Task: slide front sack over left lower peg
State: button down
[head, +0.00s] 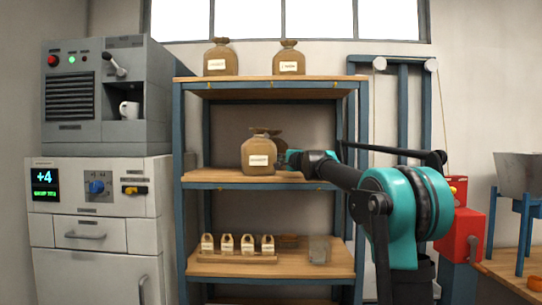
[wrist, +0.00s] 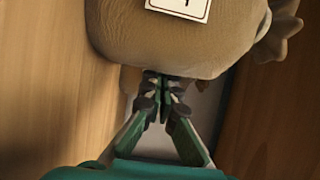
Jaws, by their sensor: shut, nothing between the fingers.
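The front sack (head: 259,156) is brown with a white label and stands upright on the middle shelf. A second sack (head: 278,141) stands behind it, mostly hidden. My gripper (head: 287,159) is at the front sack's right side in the head view. In the wrist view, my gripper (wrist: 165,88) is shut and empty, its tips close against the edge of a labelled brown sack (wrist: 180,50). I cannot tell whether they touch it. Small pegs show on the middle shelf's front edge, the left lower peg (head: 220,187) faintly.
The middle shelf (head: 215,175) has free room left of the sacks. Two more sacks (head: 221,60) (head: 289,59) stand on the top shelf. Several small bags (head: 226,243) and a grey container (head: 319,250) are on the shelf below. Blue shelf posts (head: 178,180) stand at the sides.

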jog(key=shift+a, duration=7)
jog(key=shift+d, duration=1.8)
jog(key=s, duration=1.4)
jog(key=s+d+f+n+g, duration=0.2)
jog(key=s+d+f+n, duration=0.3)
jog(key=f, duration=0.7)
jog(key=s+d+f+n+g+h, duration=0.1)
jog(key=s+d+f+n+g, duration=0.2)
jog(key=s+f, duration=0.65)
jog(key=s+d+f+n+g, duration=0.25)
jog(key=s+d+f, duration=0.25)
jog(key=f, duration=0.9)
jog(key=s+d+f+n+g+h, duration=0.1)
jog(key=s+d+f+g+h, duration=0.1)
jog(key=s+d+f, duration=0.6)
jog(key=s+d+f+n+g+h, duration=0.1)
jog(key=s+d+f+h, duration=0.3)
jog(key=s+d+f, duration=0.4)
jog(key=s+f+g, duration=0.1)
jog(key=s+f, duration=0.3)
jog(key=s, duration=0.1)
jog(key=shift+d+f+h, duration=0.15)
jog(key=shift+f+h, duration=0.15)
jog(key=shift+h, duration=0.1)
